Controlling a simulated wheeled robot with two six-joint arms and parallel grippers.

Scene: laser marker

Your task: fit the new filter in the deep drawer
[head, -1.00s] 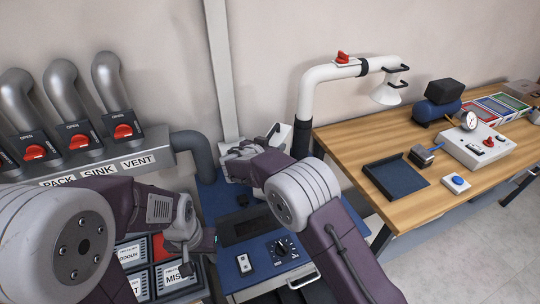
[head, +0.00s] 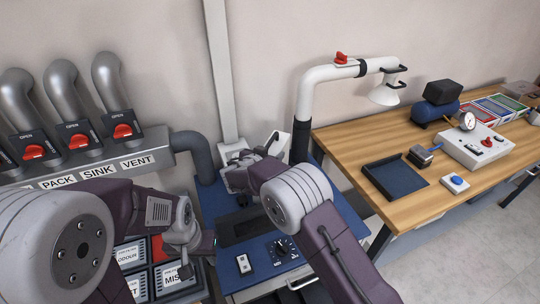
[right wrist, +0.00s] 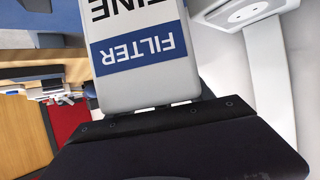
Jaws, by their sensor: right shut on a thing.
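The filter (right wrist: 145,55) is a pale block with a blue and white label reading FINE FILTER, upside down in the right wrist view. My right gripper (right wrist: 165,108) is shut on it. In the head view my right gripper (head: 236,178) is over the back of the blue cabinet (head: 338,222); the filter cannot be clearly made out there. A drawer front with a metal handle (head: 303,282) shows at the cabinet's lower front; its inside is not visible. My left gripper (head: 187,268) hangs at the cabinet's left, by the labelled boxes; its jaw opening is unclear.
Labelled boxes (head: 170,277) stand left of the cabinet. A control panel with a dial (head: 281,247) is on its top. A white extraction pipe (head: 310,95) rises behind. The wooden bench (head: 350,145) at right holds a tray (head: 395,178) and a gauge box.

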